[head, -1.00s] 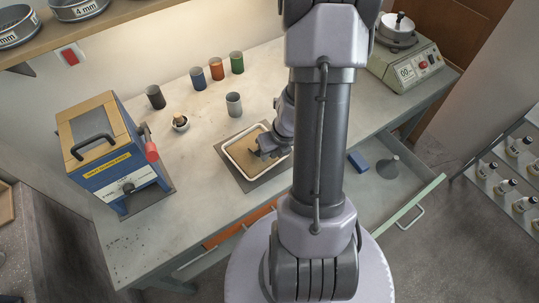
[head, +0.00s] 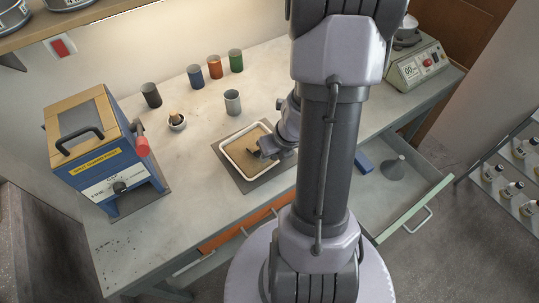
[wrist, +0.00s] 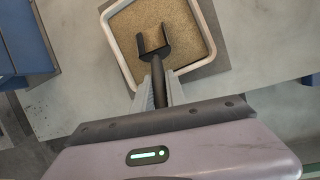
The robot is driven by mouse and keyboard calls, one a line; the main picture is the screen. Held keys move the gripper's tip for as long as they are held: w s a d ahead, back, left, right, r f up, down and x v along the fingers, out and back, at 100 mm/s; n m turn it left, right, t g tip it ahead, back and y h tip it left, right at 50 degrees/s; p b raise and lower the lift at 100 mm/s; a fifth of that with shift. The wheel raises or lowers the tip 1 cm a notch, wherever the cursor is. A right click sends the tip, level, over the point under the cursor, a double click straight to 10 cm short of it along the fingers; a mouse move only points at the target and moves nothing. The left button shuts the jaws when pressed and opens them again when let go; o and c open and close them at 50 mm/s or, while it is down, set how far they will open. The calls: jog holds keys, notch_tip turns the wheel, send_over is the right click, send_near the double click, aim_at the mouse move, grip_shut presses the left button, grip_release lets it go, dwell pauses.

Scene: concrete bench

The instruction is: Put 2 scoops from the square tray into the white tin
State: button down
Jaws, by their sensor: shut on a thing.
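The square tray (head: 231,164) has a white rim and holds tan granular material; it also fills the top of the wrist view (wrist: 113,47). My gripper (wrist: 157,93) is shut on the handle of a dark scoop (wrist: 141,46). The scoop's head is over or in the material in the tray; I cannot tell how deep it sits or how much it holds. In the head view my gripper (head: 274,147) is at the tray's right side. The white tin (head: 233,102), a pale grey-white cup, stands upright behind the tray; its contents are not visible.
Black (head: 151,95), blue (head: 195,77), orange (head: 215,67) and green (head: 236,62) tins stand behind. A small bowl (head: 177,122) is left of the tray. A blue box-like machine (head: 108,155) stands at left, a scale (head: 418,66) at right. An open drawer (head: 400,200) juts out in front.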

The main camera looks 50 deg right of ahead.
jog(key=shift+w, duration=0.15)
jog(key=shift+w+d+p, duration=0.15)
jog(key=shift+w+p, duration=0.15)
jog(key=shift+w, duration=0.25)
jog(key=shift+w, duration=0.1)
jog(key=shift+w+d+p, duration=0.2)
jog(key=shift+w+p, duration=0.15)
jog(key=shift+w, duration=0.35)
jog(key=shift+s, duration=0.1)
jog(key=shift+s+a+b, duration=0.2)
jog(key=shift+s+b, duration=0.15)
jog(key=shift+s, duration=0.35)
jog(key=shift+s+a+b, duration=0.15)
jog(key=shift+s+b, duration=0.2)
jog(key=shift+s, duration=0.35)
jog(key=shift+w, duration=0.15)
jog(key=shift+w+d+p, duration=0.2)
jog(key=shift+w+p, duration=0.15)
jog(key=shift+w, duration=0.3)
jog(key=shift+w+d+p, duration=0.15)
jog(key=shift+w+p, duration=0.2)
jog(key=shift+w, duration=0.3)
